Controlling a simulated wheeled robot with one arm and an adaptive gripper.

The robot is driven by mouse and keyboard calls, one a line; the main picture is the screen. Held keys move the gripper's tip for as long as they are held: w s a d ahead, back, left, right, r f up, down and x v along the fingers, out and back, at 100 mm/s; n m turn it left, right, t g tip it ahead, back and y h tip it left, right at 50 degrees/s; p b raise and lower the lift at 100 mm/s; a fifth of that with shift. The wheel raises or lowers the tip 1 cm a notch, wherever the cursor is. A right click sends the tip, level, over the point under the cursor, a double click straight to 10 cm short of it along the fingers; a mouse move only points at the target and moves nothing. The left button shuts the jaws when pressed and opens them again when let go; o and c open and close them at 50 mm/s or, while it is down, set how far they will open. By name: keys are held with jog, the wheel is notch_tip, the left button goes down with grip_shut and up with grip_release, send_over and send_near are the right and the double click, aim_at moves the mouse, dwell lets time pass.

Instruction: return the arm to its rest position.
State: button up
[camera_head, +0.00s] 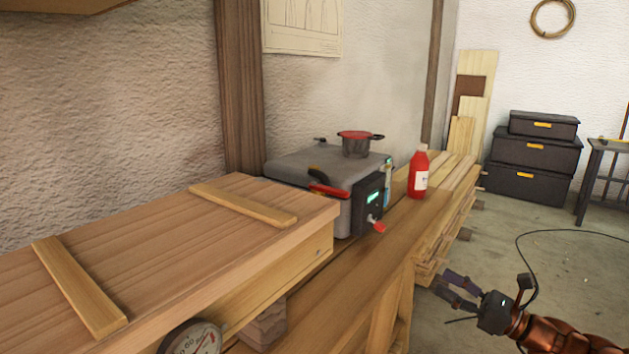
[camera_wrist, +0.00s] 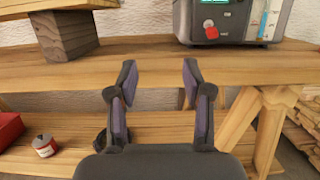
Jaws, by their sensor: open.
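My gripper (camera_head: 460,290) is at the lower right of the head view, out in front of the bench edge and apart from it. In the wrist view my gripper (camera_wrist: 157,85) is open, its two dark fingers spread with nothing between them. The wooden bench (camera_head: 345,275) runs along the wall; its front edge (camera_wrist: 150,68) lies beyond the fingertips in the wrist view. My copper-coloured arm enters from the lower right corner of the head view.
On the bench stand a long wooden box (camera_head: 170,260), a grey machine (camera_head: 300,165) with a small pot (camera_head: 356,145), and a red bottle (camera_head: 418,172). A gauge (camera_head: 192,340) sits below the box. Black cases (camera_head: 535,155) stand behind. Floor right of the bench (camera_head: 560,260) looks clear.

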jog(key=s+a+n+g+h, duration=0.1)
jog(key=s+a+n+g, duration=0.5)
jog(key=a, duration=0.4)
jog(key=s+a+n+g, duration=0.5)
jog(key=s+a+n, duration=0.1)
jog(key=a, duration=0.3)
jog(key=s+a+f+n+g+h, duration=0.2)
jog(key=s+n+h, duration=0.1)
jog(key=s, duration=0.2)
jog(key=s+a+f+n+g+h, duration=0.2)
jog(key=s+n+h, duration=0.15)
jog(key=s, duration=0.25)
jog(key=s+d+f+n+h, duration=0.4)
jog(key=s+d+n+h, duration=0.15)
jog(key=s, duration=0.25)
jog(key=s+d+n+h, duration=0.1)
jog(key=s+d+h, duration=0.3)
jog(key=d, duration=0.3)
notch_tip(320, 180, up, 25)
jog(key=t+p, duration=0.1)
jog(key=p, duration=2.3)
jog(key=shift+s+d+r+p, duration=0.2)
jog(key=shift+s+p, duration=0.15)
jog(key=shift+p, duration=0.05)
